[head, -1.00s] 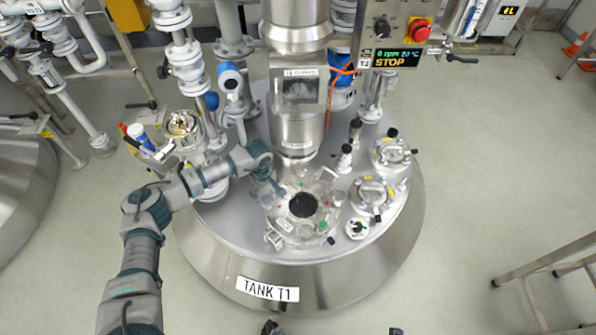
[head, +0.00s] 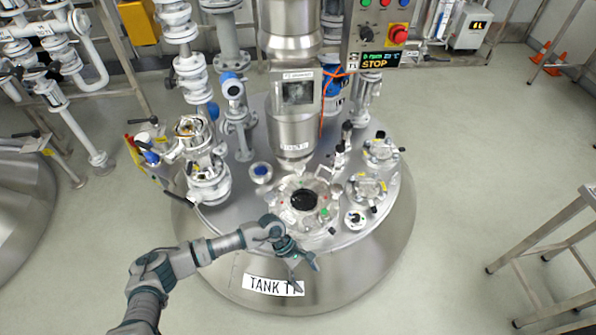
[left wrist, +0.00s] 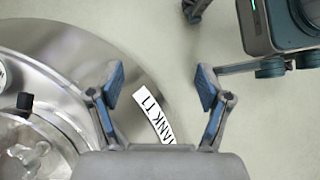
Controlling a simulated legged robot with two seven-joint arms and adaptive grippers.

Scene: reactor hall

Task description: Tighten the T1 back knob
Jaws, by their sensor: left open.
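Tank T1 (head: 385,225) is a round steel vessel with a white "TANK T1" label (head: 262,285) on its front side. Its round hatch lid (head: 318,222) has a dark centre and clamp knobs around the rim. The back knob cannot be told apart from the others at this size. My left gripper (head: 306,274) hangs in front of the lid, over the tank's front edge beside the label, open and empty. In the left wrist view its fingers (left wrist: 160,86) are spread, with the label between and below them. Part of the lid (left wrist: 22,150) shows at that view's lower left.
A steel column (head: 293,100) rises behind the lid. Smaller ports (head: 368,190) stand to its right, and valves and pipes (head: 207,180) to its left. A control panel (head: 380,30) reading STOP is at the back. Open floor (head: 455,200) lies right, before a metal stand (head: 560,240).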

